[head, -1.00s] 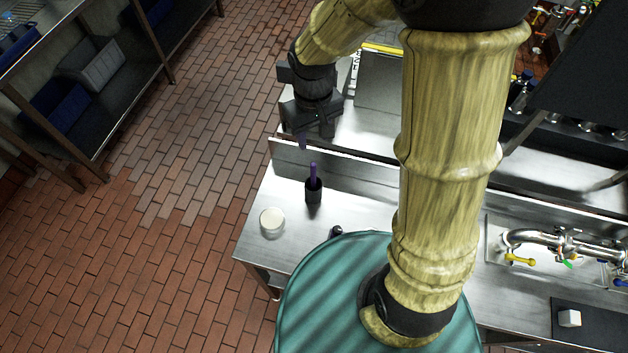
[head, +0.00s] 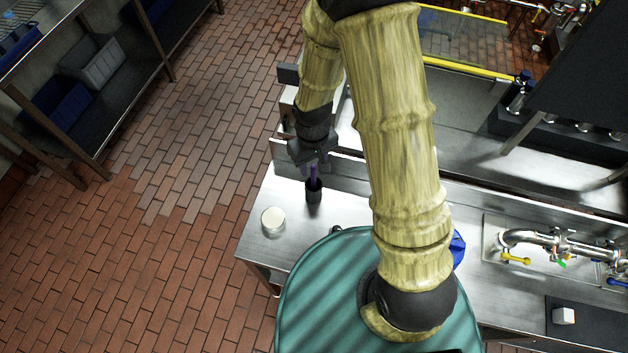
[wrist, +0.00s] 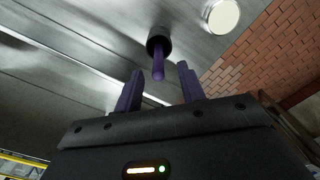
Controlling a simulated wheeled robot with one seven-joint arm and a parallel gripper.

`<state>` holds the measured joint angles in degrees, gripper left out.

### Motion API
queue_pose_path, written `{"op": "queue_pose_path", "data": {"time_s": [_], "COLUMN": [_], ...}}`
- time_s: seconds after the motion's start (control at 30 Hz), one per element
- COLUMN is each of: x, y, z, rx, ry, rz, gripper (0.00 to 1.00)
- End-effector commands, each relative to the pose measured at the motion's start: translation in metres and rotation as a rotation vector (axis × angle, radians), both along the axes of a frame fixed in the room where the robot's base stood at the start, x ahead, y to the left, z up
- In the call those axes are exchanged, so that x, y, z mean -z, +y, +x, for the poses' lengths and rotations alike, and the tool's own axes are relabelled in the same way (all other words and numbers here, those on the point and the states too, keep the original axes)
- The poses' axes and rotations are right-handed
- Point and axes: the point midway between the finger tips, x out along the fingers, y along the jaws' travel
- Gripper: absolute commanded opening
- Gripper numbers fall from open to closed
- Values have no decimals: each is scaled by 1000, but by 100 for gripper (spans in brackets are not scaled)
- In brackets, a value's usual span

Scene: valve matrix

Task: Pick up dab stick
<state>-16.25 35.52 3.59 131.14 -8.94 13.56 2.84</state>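The dab stick (wrist: 159,70) is a thin purple stick standing in a small black cup (wrist: 158,41). In the head view the cup (head: 314,195) stands on the steel counter. The stick's upper part there is hard to tell from my gripper's purple fingers. My gripper (head: 313,168) is just above the cup in the head view. In the wrist view my gripper (wrist: 159,90) is open, its two purple fingers apart. The stick's tip shows beyond the fingertips, between their lines. I cannot tell whether a finger touches it.
A round white lidded thing (head: 273,220) sits left of the cup on the steel counter (head: 262,200). A raised steel ledge (head: 348,170) runs behind the cup. A sink with taps (head: 545,240) is at the right. A white cube (head: 563,316) lies on a dark mat.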

Motion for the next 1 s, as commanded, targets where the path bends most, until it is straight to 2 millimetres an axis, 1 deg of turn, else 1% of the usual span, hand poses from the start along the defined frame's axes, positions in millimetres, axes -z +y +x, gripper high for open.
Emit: {"op": "queue_pose_path", "data": {"time_s": [0.27,0.47,0.73,0.83,1.0], "x": [3,19,46,51,52], "y": [0,-2,0,2,1], "z": [0,1,2,2,2], "rx": [0,1,-2,-7,-6], "ry": [2,5,3,0,-1], "rz": [-1,-2,-1,0,0], "gripper": [39,39,39,39,39]}}
